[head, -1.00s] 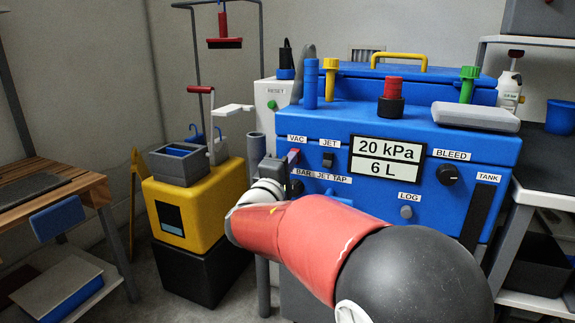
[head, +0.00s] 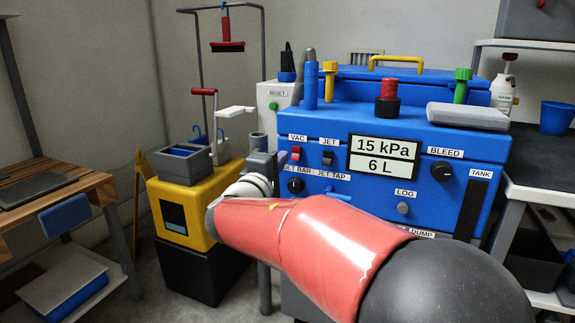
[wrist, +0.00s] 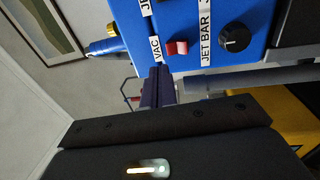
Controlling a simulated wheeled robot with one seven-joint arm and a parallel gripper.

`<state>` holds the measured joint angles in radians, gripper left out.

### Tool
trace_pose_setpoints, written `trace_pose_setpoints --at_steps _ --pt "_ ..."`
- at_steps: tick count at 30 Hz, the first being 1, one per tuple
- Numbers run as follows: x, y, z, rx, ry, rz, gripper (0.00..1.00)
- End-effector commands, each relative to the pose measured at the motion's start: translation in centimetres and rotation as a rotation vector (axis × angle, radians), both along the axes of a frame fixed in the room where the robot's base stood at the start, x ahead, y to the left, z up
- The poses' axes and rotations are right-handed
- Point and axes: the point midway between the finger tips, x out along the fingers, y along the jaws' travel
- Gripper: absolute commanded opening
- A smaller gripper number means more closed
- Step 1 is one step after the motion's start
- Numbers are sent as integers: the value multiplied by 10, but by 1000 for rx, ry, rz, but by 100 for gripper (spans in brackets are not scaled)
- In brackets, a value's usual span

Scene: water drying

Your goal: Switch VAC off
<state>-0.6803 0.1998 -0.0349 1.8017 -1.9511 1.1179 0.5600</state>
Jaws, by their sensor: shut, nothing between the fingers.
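The VAC switch is a small red rocker (head: 295,154) under the VAC label (head: 298,138) on the front of the blue machine (head: 320,125). It also shows in the wrist view as a red block (wrist: 177,48) beside its label. My gripper (head: 280,161) is shut and empty, just left of and slightly below the switch. In the wrist view the closed dark fingers (wrist: 159,72) end short of the red rocker, with a visible gap. The machine's display (head: 384,159) reads 15 kPa and 6 L.
A black JET switch (head: 327,157) sits right of VAC, and the JET BAR knob (head: 296,186) is below it. The BLEED knob (head: 442,170) is farther right. A yellow unit (head: 198,200) stands left of my gripper.

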Motion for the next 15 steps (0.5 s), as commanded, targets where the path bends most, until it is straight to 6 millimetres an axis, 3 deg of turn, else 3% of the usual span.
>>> trace_pose_setpoints --at_steps 9,15 --pt "-56 20 12 -1 1 1 0" --pt "-70 25 15 -1 2 -1 0"
